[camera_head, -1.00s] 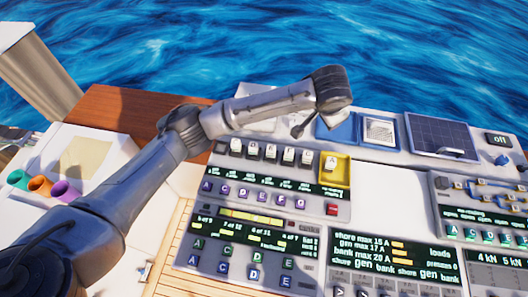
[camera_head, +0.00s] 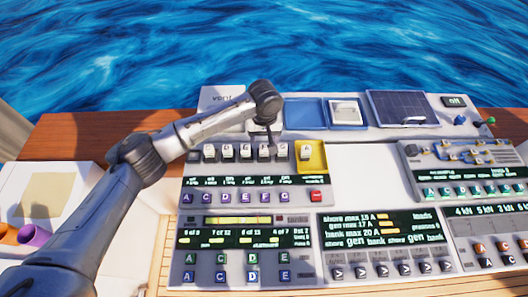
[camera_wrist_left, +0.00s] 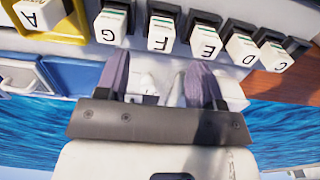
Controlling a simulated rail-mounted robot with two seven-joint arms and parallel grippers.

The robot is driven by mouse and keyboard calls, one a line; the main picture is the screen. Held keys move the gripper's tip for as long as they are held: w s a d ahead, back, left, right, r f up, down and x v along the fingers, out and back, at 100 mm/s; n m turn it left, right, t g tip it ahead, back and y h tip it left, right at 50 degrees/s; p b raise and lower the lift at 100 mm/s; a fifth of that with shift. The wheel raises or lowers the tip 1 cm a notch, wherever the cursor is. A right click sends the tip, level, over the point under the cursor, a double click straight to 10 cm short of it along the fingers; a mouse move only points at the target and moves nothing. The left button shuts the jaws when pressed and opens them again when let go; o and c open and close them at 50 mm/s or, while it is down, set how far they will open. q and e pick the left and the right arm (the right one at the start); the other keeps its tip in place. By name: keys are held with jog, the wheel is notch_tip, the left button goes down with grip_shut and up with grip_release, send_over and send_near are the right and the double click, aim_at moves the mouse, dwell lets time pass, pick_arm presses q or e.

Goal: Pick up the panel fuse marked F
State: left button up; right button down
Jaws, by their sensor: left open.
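The panel fuse marked F (camera_wrist_left: 160,32) is a white block with a black letter, upside down in the left wrist view. It stands in the row of fuses on the panel. In the head view the F fuse (camera_head: 264,152) is small, just below my left gripper (camera_head: 271,138). In the left wrist view my left gripper (camera_wrist_left: 157,78) is open and empty. Its two fingers point at the row, with F ahead between them and apart from them. Fuse G (camera_wrist_left: 111,25) and fuse E (camera_wrist_left: 205,40) stand on either side. My right gripper is out of view.
Fuse A (camera_head: 306,151) sits in a yellow tray (camera_head: 320,166) right of the row. Blue trays (camera_head: 305,113) and a solar panel (camera_head: 402,106) lie behind. Lettered buttons and displays fill the panel in front. A purple cup (camera_head: 33,235) stands at far left.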

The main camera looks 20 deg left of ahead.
aim_at(264, 147)
pick_arm(q)
jog(key=shift+a+f+b, duration=0.1)
jog(key=shift+f+b, duration=0.3)
jog(key=shift+f, duration=3.35)
jog(key=c, duration=1)
